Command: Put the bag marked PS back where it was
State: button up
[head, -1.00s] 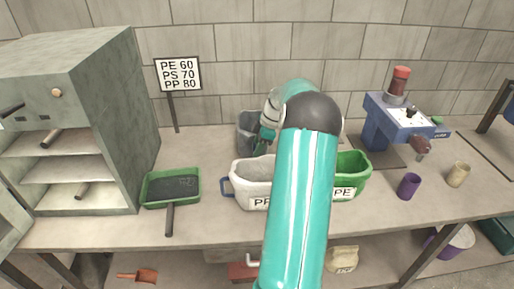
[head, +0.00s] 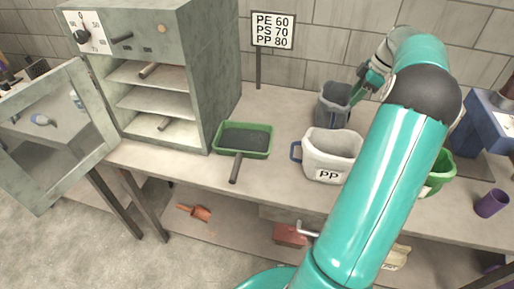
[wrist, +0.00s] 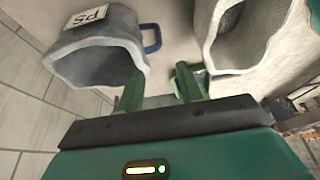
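The grey bag marked PS (wrist: 100,55) stands open-topped at the left of the wrist view, its label upside down there and a blue handle on its far side. In the head view the grey bag (head: 333,108) stands upright at the back of the bench, behind the PP bag, with its label hidden. My gripper (head: 364,88) is just right of its rim and slightly above. In the wrist view my gripper's two green fingers (wrist: 160,87) are apart with nothing held between them. The left finger is close to the bag's rim; I cannot tell whether they touch.
The white PP bag (head: 330,158) stands in front of the grey bag, and a green bag (head: 440,172) is partly behind my arm. A green tray (head: 243,140) and an open oven (head: 160,75) are to the left. A sign (head: 273,30) stands behind. Bench is clear between tray and grey bag.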

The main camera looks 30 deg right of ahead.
jog(key=w+a+r+m+h, duration=0.1)
jog(key=w+a+r, duration=0.15)
jog(key=a, duration=0.75)
jog(key=w+a+r+m+h, duration=0.1)
jog(key=a+r, duration=0.3)
jog(key=a, duration=0.6)
jog(key=w+a+r+m+h, duration=0.1)
jog(key=w+a+r, duration=0.15)
jog(key=a, duration=0.75)
jog(key=s+a+f+m+t, duration=0.1)
jog(key=s+a+m, duration=0.1)
jog(key=s+a, duration=0.6)
jog(key=s+a+f+m+t, duration=0.1)
jog(key=s+a+f+m, duration=0.1)
jog(key=s+a, duration=0.6)
jog(key=a+m, duration=0.1)
jog(key=a, duration=0.4)
jog(key=shift+a+f+m, duration=0.15)
jog(key=shift+a+m, duration=0.15)
jog(key=shift+a, duration=0.1)
jog(key=shift+s+d, duration=0.1)
